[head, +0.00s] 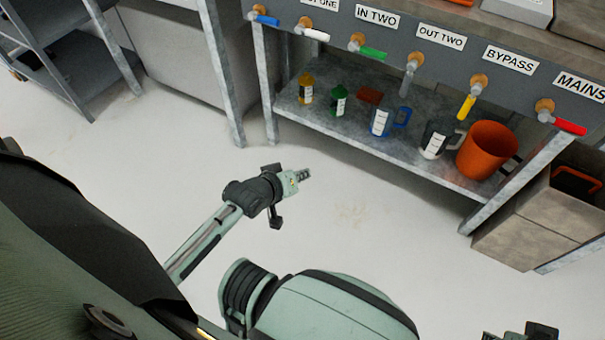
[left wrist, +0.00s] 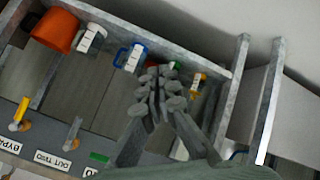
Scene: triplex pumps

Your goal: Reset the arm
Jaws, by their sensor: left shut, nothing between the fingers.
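My left gripper (head: 304,175) shows in the head view over the pale floor, in front of the valve bench and apart from it. It is shut and empty. In the left wrist view its fingers (left wrist: 160,90) are close together, with the bench shelf behind them. Dark parts of my right gripper (head: 525,333) show at the bottom right edge of the head view. Most of it is cut off, so I cannot tell whether it is open or shut.
A bench carries a row of coloured valve handles, with an orange bucket (head: 486,150), a blue jug (head: 383,122) and several bottles on its lower shelf. A brown box (head: 542,222) stands at the right. A metal rack (head: 85,70) stands at the left. The floor between is clear.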

